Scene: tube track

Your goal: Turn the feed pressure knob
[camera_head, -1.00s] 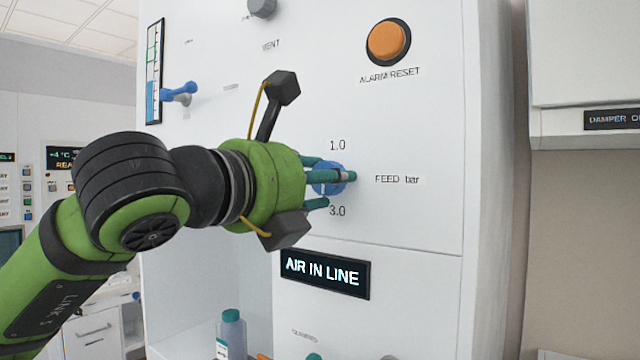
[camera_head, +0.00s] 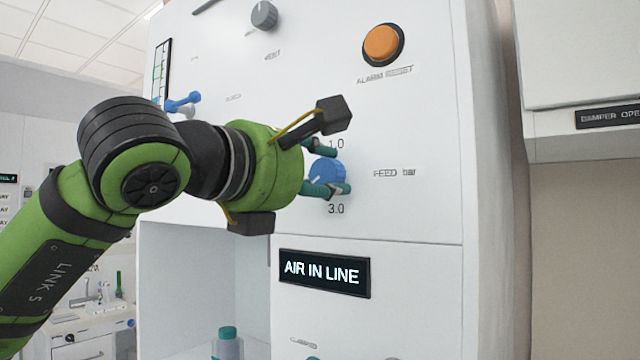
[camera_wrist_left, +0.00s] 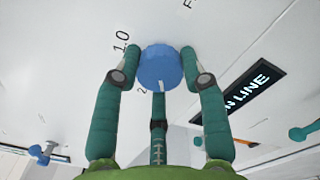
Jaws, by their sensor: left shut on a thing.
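The feed pressure knob (camera_head: 327,172) is blue and round, on the white panel between the printed 1.0 above and 3.0 below, left of the label FEED bar. In the left wrist view the knob (camera_wrist_left: 160,65) shows a short white mark at its lower edge, close to a partly hidden "2". My left gripper (camera_head: 331,168) comes in from the left and is shut on the knob. Its teal fingers lie on opposite sides, with a third finger below in the wrist view. The gripper hides the knob's left side in the head view. My right gripper is not in view.
An orange ALARM RESET button (camera_head: 383,43) and a grey vent knob (camera_head: 264,15) sit higher on the panel. A blue lever (camera_head: 183,102) sticks out at left. An AIR IN LINE display (camera_head: 324,273) is below. A bottle (camera_head: 228,345) stands in the recess.

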